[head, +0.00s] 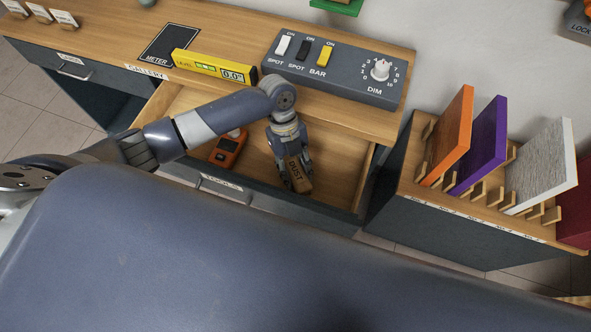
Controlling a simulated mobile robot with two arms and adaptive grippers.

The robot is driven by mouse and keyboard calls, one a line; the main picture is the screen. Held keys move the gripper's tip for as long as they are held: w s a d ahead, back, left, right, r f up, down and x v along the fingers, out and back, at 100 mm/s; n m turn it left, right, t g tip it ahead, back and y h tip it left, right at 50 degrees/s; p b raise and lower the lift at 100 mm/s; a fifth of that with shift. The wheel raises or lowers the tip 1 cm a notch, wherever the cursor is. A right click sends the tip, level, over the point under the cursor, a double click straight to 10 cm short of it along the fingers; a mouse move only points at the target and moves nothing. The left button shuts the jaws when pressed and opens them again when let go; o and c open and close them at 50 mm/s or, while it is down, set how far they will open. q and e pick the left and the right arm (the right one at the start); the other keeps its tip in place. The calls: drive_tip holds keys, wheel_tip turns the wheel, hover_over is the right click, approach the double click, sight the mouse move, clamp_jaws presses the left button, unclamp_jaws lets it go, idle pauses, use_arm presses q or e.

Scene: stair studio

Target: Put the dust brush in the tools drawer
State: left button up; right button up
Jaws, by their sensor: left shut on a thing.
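The dust brush (297,174) has a wooden back marked DUST. My left gripper (290,175) is shut on it, pointing down over the open drawer. Whether the brush touches the drawer floor cannot be told. Its underside is hidden. My right gripper is not in view.
An orange meter (228,148) lies in the drawer, left of the brush. On the bench top stand a yellow level (214,67) and a grey switch panel (335,68). A rack (470,210) with coloured panels stands right of the drawer.

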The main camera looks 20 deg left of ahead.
use_arm(q)
drive_tip(key=o, duration=1)
drive_tip(key=v, duration=1.2)
